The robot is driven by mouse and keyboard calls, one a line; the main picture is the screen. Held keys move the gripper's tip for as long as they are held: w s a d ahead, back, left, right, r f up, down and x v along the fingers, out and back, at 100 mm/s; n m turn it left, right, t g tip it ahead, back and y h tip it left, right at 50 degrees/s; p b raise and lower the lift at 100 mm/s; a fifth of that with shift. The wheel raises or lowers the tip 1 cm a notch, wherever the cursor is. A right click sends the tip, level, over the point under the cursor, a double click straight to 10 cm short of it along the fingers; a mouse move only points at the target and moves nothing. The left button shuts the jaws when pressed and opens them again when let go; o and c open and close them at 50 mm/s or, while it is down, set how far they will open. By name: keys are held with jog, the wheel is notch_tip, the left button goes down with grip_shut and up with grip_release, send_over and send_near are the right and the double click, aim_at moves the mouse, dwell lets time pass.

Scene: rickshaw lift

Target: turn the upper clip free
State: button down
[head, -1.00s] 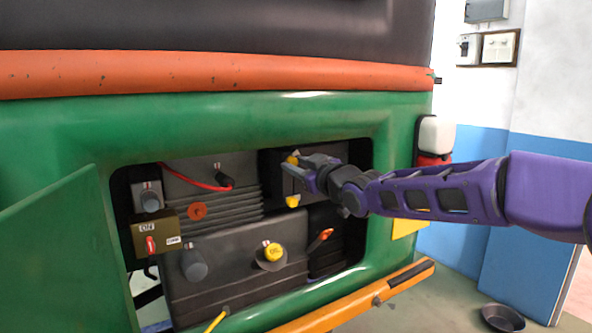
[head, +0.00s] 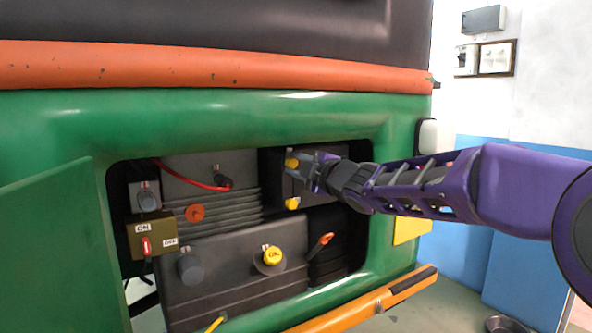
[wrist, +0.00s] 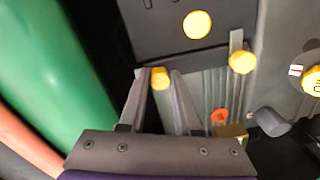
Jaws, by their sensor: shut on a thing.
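The upper clip (head: 291,163) is a small yellow piece with a grey tab, at the upper left edge of a dark box inside the open bay. My gripper (head: 302,168) reaches in from the right and is shut on it. In the wrist view the yellow end of the upper clip (wrist: 160,78) shows between my two fingertips (wrist: 158,88). The lower clip (head: 292,203), also yellow, sits just below and clear of the fingers; it shows in the wrist view too (wrist: 242,62). My fingers and wrist hide part of the dark box (wrist: 165,25).
The bay's green frame (head: 240,104) surrounds the work area closely. An open green door (head: 60,240) stands at left. Left of the clips are an orange knob (head: 195,213) and a red cable (head: 195,180); below are a yellow cap (head: 271,255) and an orange bar (head: 370,305).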

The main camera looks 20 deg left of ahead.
jog(key=shift+n, duration=0.6)
jog(key=c, duration=0.6)
grip_release()
jog(key=shift+s+d, duration=0.1)
